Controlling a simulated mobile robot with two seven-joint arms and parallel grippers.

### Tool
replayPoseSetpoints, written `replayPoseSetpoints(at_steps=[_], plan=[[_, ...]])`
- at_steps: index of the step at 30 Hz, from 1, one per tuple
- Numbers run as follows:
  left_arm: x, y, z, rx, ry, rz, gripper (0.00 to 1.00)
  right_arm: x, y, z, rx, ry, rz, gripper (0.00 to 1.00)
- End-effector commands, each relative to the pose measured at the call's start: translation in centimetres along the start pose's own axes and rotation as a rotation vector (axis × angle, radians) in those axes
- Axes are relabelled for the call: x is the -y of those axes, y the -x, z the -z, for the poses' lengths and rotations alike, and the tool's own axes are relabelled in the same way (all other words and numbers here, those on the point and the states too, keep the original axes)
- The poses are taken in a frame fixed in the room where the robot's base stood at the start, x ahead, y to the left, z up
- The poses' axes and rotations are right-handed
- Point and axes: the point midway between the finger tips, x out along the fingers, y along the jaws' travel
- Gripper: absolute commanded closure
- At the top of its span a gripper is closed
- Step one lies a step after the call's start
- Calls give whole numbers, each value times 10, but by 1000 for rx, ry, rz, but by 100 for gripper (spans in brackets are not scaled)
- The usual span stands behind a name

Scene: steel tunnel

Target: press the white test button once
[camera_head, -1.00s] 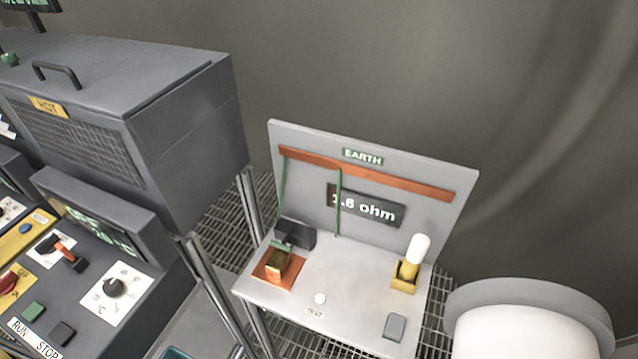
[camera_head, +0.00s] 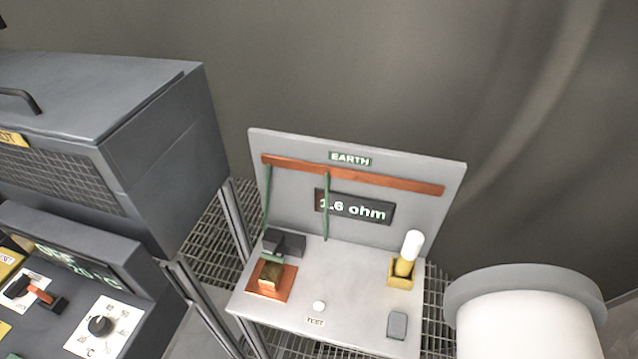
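The white test button (camera_head: 319,306) is a small round knob on the light grey earth station table (camera_head: 350,285), just above a small TEST label (camera_head: 315,322). Nothing touches or covers it. The upright EARTH panel (camera_head: 300,160) behind it carries a copper bar (camera_head: 390,183) and a dark display (camera_head: 354,207) reading 1.6 ohm, its first digit partly crossed by a green cable. Neither gripper shows in the head view. A white rounded part with a grey rim at the lower right hides the floor there.
A copper plate with a brass block (camera_head: 271,278) and a dark clamp (camera_head: 284,243) stand left of the button. A white-topped yellow holder (camera_head: 405,262) and a grey block (camera_head: 397,325) are to the right. A large grey cabinet (camera_head: 170,140) and control console (camera_head: 60,290) stand at left.

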Motion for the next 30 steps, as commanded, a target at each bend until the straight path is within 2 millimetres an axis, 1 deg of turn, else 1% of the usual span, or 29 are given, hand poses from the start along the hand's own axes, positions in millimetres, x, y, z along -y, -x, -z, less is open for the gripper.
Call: replayPoseSetpoints(at_steps=[1, 12, 15, 30], plan=[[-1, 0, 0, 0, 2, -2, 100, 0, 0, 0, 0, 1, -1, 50], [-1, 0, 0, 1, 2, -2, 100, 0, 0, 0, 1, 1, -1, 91], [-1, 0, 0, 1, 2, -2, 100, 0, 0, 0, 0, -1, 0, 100], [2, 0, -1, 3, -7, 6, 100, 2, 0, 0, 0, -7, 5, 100]])
